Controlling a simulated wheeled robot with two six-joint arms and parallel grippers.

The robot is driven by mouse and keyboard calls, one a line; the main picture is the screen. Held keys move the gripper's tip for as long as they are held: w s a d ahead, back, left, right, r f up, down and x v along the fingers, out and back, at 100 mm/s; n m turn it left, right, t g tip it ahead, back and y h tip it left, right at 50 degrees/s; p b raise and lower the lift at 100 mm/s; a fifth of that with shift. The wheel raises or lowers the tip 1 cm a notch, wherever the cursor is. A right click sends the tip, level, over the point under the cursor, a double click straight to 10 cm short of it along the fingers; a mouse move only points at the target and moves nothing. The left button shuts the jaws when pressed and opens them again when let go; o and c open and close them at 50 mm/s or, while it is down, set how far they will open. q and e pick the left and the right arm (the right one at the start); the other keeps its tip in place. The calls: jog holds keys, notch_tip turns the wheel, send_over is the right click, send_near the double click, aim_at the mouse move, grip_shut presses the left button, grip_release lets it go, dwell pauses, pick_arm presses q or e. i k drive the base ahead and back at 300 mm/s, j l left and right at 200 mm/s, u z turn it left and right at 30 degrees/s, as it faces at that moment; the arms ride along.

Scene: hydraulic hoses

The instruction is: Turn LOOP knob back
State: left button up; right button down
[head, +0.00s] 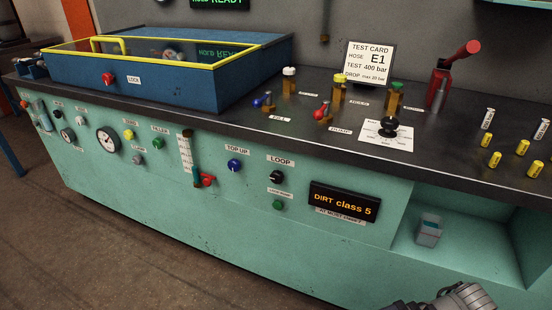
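The LOOP knob (276,176) is a small black knob on the green front panel, just under its LOOP label (281,159). A light mark shows on it, but it is too small to tell its exact setting. A green button or lamp (278,205) sits below it under a small label. One of my arms (462,299) shows at the bottom right edge, well apart from the knob; its fingertips are not clearly visible. My other gripper is out of view.
An orange display (345,204) reading "DIRT class 5" is right of the knob. A blue TOP UP knob (234,165) and a red-handled valve (205,181) are to its left. The dark worktop (225,122) overhangs above. An open recess (475,245) holds a small container. The floor in front is clear.

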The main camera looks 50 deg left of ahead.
aim_at(277, 177)
jog(key=u, duration=1.9)
